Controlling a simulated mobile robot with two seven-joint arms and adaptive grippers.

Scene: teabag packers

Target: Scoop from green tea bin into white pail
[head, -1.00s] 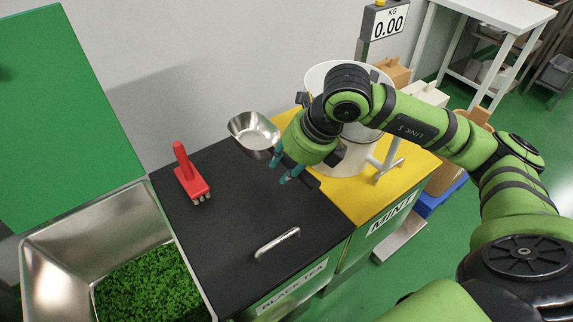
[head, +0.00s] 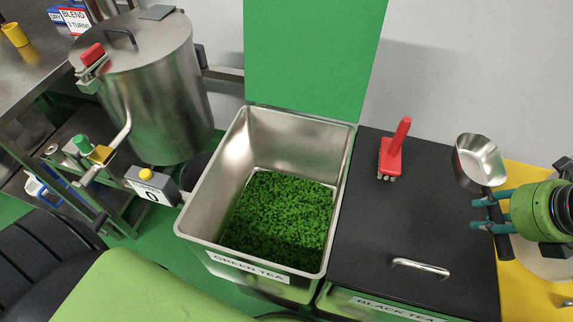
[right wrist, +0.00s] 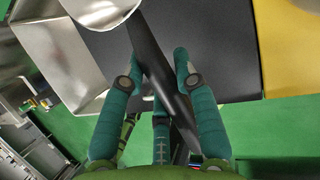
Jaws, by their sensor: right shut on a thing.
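The green tea bin (head: 212,185) stands open in the middle of the head view, its green lid (head: 315,55) raised behind it. Green tea leaves (head: 280,215) cover its floor. My right gripper (head: 482,212) is at the right, over the black tea lid, shut on the dark handle of a metal scoop (head: 480,160). The scoop's bowl looks empty. The right wrist view shows the scoop's dark handle (right wrist: 155,60) between the fingers and its bowl (right wrist: 98,8) at the top. The white pail (head: 530,262) is partly seen at the right edge, mostly hidden by my right arm. My left gripper is out of view.
A red brush (head: 394,155) stands on the black tea lid (head: 380,220), which has a metal handle (head: 420,268). A large steel drum (head: 160,90) and a counter box reading 0 (head: 152,188) are left of the bin.

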